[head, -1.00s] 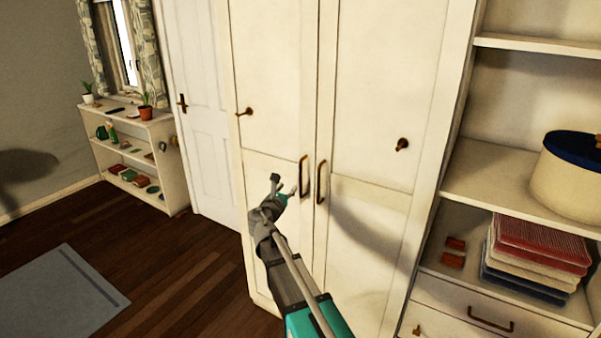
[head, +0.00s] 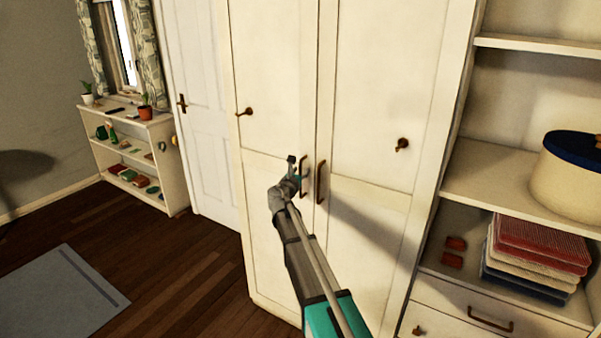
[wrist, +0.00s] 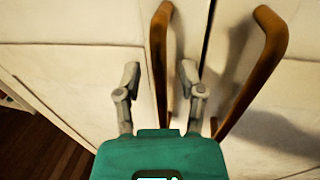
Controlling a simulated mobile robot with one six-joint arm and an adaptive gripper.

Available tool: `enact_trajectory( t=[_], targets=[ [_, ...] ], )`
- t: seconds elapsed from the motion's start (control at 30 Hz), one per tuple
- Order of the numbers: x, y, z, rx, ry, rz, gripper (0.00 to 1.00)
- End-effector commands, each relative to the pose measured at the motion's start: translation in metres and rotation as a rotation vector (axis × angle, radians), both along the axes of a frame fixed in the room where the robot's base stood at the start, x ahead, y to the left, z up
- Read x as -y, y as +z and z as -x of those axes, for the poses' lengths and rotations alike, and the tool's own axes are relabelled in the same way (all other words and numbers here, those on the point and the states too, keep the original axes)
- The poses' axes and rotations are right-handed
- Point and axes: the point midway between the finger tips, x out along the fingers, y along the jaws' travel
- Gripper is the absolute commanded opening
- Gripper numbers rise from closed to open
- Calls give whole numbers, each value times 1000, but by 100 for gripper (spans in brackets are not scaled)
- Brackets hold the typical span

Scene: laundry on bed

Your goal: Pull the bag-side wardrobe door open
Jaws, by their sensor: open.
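The wardrobe has two cream doors, a left door (head: 275,90) and a right door (head: 375,90), both shut. I see no bag, so I cannot tell which door is the bag-side one. The left door's brown bar handle (head: 304,180) stands beside the right door's handle (head: 320,183). My gripper (head: 296,169) is open at the left handle. In the wrist view, the left handle (wrist: 159,50) runs between my two spread fingers, with gaps showing on both sides. The right handle (wrist: 258,70) lies outside my right finger.
Brown pegs stick out from the left door (head: 245,112) and right door (head: 402,145). Open shelves (head: 510,190) on the right hold folded cloth (head: 535,255) and a round box (head: 575,175). A low shelf (head: 140,160) and a rug (head: 60,290) are on the left, with bare floor between.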

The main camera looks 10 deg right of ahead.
Motion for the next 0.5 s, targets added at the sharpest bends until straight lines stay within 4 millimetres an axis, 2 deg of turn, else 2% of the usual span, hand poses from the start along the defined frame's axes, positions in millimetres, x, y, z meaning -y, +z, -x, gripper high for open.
enact_trajectory(
  t=[0.37,0.4,0.5],
  targets=[
    [3,0,-3,0,0,0,51],
    [3,0,-3,0,0,0,49],
    [3,0,-3,0,0,0,31]
  ],
)
